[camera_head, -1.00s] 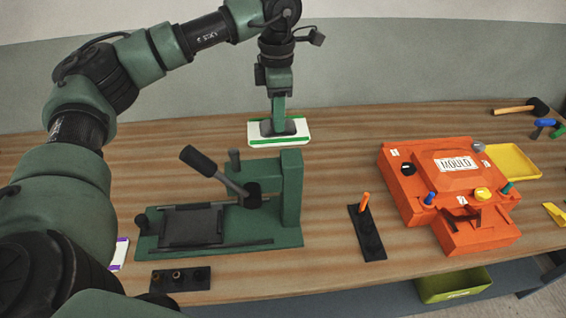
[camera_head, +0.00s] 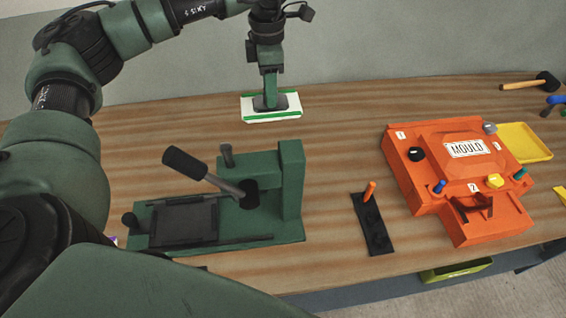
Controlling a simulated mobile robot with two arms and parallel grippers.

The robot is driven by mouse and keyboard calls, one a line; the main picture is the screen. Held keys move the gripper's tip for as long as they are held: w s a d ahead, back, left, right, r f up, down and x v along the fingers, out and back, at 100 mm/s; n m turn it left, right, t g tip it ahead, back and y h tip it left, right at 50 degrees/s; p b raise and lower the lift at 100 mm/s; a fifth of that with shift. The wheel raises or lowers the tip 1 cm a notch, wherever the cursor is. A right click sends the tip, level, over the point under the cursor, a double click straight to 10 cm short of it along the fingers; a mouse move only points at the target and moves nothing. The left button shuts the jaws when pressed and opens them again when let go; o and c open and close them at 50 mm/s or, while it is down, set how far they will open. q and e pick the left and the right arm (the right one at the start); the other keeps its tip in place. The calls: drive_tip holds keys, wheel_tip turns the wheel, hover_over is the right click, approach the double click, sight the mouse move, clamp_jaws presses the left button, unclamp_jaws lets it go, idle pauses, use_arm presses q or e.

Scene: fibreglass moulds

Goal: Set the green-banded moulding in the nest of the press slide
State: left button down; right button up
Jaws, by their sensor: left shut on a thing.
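The green-banded moulding (camera_head: 284,114) is a white piece with green stripes, behind the green press. My left gripper (camera_head: 271,102) is shut on it from above; I cannot tell whether the moulding touches the table. The green press (camera_head: 291,190) stands at the left front, with a black-gripped lever slanting up to the left. Its slide, with a dark flat nest (camera_head: 184,224), lies at the press's left part and looks empty. My right gripper is not in view.
The orange MOULD unit (camera_head: 460,180) stands to the right. A black strip (camera_head: 371,222) with an orange peg lies between it and the press. A yellow tray (camera_head: 526,143) and a hammer (camera_head: 530,84) are at the far right. Bare table lies behind the press.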

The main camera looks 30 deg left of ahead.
use_arm(q)
wheel_tip(320, 180, down, 2)
drive_tip(key=shift+f, duration=0.2)
wheel_tip(320, 180, down, 16)
drive_tip(key=p, duration=0.4)
drive_tip(key=shift+w+a, duration=0.1)
drive_tip(key=shift+w, duration=0.05)
wheel_tip(320, 180, down, 4)
drive_tip(key=shift+f+p, duration=0.1)
drive_tip(key=shift+p, duration=0.4)
drive_tip(key=shift+f, duration=0.15)
drive_tip(key=c, duration=1)
unclamp_jaws()
drive_tip(key=shift+c, duration=0.2)
